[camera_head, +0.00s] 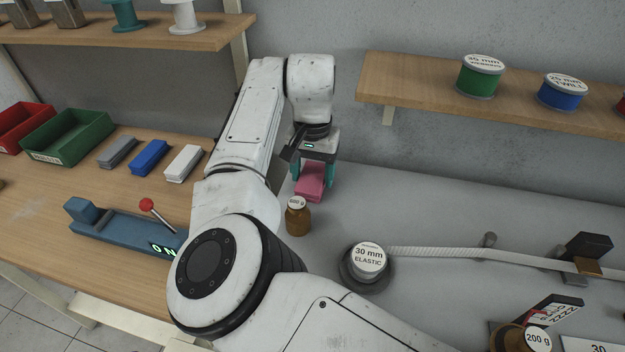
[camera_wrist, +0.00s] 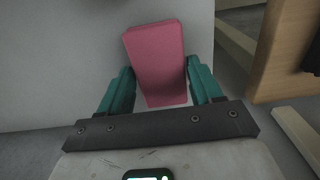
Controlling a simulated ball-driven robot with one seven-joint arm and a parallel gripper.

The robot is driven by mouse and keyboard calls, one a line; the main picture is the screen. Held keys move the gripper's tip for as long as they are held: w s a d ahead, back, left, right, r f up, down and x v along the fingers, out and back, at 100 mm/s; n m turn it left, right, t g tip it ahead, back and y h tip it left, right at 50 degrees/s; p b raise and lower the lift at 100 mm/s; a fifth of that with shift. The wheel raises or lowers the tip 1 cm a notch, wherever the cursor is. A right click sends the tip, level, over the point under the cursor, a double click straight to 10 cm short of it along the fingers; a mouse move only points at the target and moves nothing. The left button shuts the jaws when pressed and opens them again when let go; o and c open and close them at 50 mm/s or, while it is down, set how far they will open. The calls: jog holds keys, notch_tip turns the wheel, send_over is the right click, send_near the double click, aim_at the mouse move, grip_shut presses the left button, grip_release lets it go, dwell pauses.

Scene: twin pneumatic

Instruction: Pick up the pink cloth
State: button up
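The pink cloth (camera_wrist: 155,58) is a folded, block-shaped bundle in the middle of the wrist view. In the head view, the cloth (camera_head: 310,188) shows at the lower end of my gripper (camera_head: 312,176), just behind a brown bottle. My gripper (camera_wrist: 160,75) points down, its two teal fingers apart on either side of the cloth. The cloth sits slightly askew between the fingers, with a narrow gap on the left; the right finger is very close to it. Firm contact on both sides does not show. The cloth's underside is hidden.
The brown 600 g bottle (camera_head: 298,217) stands close in front of the cloth. An elastic spool (camera_head: 368,262) is to the right with its white band. A wooden shelf (camera_head: 420,85) overhangs on the right. Grey counter is free between.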

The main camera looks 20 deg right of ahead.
aim_at(312, 176)
jog(key=c, duration=0.6)
jog(key=shift+c, duration=0.2)
notch_tip(312, 176, up, 10)
dwell(0.3)
jog(key=o, duration=0.5)
jog(key=shift+c, duration=0.2)
jog(key=c, duration=0.4)
jog(key=shift+o, duration=0.2)
